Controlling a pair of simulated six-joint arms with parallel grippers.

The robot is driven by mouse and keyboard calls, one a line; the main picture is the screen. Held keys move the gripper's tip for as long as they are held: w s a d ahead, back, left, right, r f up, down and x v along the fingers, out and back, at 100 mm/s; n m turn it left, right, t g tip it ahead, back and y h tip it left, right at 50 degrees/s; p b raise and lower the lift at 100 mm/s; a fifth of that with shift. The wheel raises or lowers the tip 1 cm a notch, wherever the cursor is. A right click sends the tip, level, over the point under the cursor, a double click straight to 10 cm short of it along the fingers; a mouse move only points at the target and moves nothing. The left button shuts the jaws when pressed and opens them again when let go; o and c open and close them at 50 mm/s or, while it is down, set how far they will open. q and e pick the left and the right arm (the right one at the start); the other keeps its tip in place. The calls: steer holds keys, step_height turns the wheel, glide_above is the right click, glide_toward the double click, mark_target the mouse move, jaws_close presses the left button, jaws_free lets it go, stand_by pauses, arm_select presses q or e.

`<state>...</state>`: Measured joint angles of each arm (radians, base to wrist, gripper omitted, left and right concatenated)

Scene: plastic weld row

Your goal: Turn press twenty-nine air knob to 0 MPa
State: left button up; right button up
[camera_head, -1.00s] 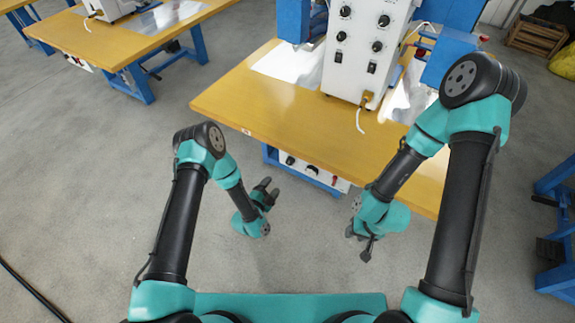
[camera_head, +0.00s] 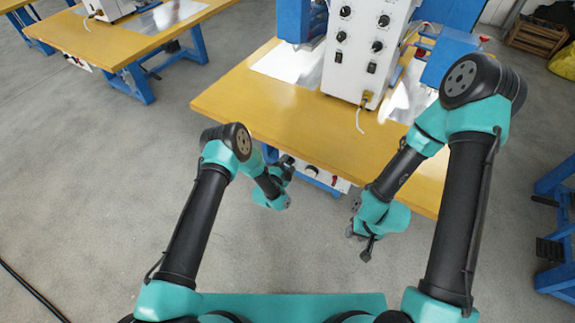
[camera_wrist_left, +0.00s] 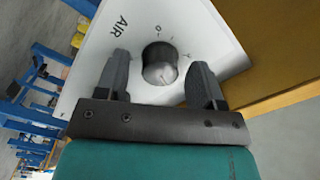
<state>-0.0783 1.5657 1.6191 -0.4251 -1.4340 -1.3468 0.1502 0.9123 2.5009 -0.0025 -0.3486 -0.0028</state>
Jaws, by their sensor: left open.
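The air knob (camera_wrist_left: 160,62) is a dark round knob with a pale silvery face, on a white panel (camera_wrist_left: 95,62) marked AIR, seen in the left wrist view. A 0 mark and small ticks are printed around it. My left gripper (camera_wrist_left: 160,80) is open, with one dark finger on each side of the knob and gaps showing between. In the head view my left gripper (camera_head: 286,166) is at the panel (camera_head: 341,184) under the table's front edge and covers part of it. My right gripper (camera_head: 362,245) hangs in front of the table, away from the panel; its fingers are too small to judge.
The yellow tabletop (camera_head: 240,105) lies just above the panel. The white control box (camera_head: 360,50) with several black knobs stands on it. Another yellow table (camera_head: 85,40) is at the upper left. Blue framing (camera_head: 555,255) is at the right edge. The floor between is clear.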

arm_select(q)
steer(key=c, duration=0.9)
